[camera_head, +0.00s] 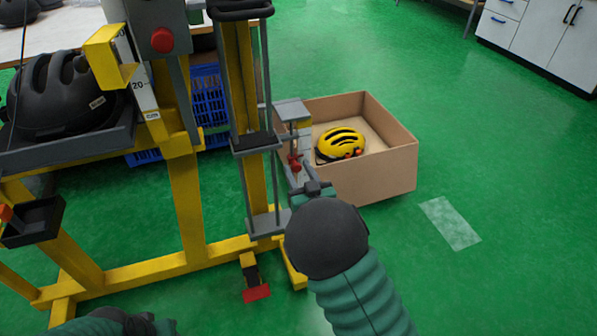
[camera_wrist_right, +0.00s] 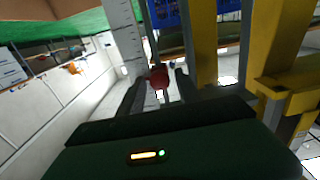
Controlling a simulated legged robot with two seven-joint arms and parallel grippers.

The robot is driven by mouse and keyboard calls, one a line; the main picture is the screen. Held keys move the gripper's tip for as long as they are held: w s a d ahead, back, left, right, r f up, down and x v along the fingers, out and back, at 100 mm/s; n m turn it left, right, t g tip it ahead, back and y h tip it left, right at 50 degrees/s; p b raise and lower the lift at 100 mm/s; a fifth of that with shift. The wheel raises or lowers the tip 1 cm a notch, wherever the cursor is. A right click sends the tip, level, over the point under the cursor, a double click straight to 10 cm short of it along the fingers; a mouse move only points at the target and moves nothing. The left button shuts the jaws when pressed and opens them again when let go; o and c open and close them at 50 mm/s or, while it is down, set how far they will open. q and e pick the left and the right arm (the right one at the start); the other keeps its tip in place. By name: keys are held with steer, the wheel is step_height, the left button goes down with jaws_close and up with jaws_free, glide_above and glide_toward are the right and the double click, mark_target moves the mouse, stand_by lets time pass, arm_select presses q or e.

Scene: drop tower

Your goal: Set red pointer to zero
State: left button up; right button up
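The red pointer (camera_head: 295,163) is a small red piece on a thin vertical rod beside a pale scale strip, at the right side of the yellow tower. It also shows in the right wrist view (camera_wrist_right: 158,77), near the upper middle. My right gripper (camera_head: 307,186) is at the pointer, just below and right of it in the head view. In the right wrist view its two dark fingers (camera_wrist_right: 158,88) are apart, with the pointer between or just beyond their tips; contact cannot be told. Only part of my left arm shows at the bottom left; its fingers are not visible.
A black helmet (camera_head: 62,92) rests on a grey tray at left. A red button (camera_head: 162,40) is on the tower.

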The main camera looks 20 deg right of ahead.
jaws_close()
stand_by(1.2)
